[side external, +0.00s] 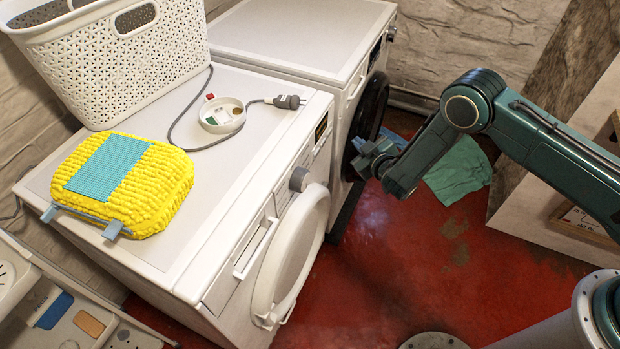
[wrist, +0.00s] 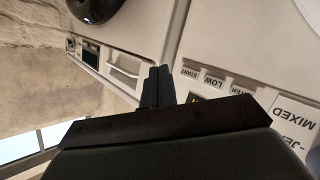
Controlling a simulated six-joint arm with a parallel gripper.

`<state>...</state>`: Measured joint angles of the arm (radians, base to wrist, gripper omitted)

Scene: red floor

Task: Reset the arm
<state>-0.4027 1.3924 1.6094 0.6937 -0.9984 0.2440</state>
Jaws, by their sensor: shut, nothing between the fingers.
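My gripper (side external: 368,160) is in front of the far washing machine in the side external view, at the end of my green arm. It holds nothing. In the wrist view the two dark fingers of my gripper (wrist: 158,86) lie together, pointing at the seam between the two machines. Whether the fingertips touch a machine cannot be told.
The near washing machine (side external: 215,215) has its round door (side external: 318,215) swung open. On it are a yellow pad (side external: 165,195), a white basket (side external: 165,50), a white dish (side external: 210,125) and a plug (side external: 288,101). A green cloth (side external: 460,172) lies on the red floor (side external: 400,270).

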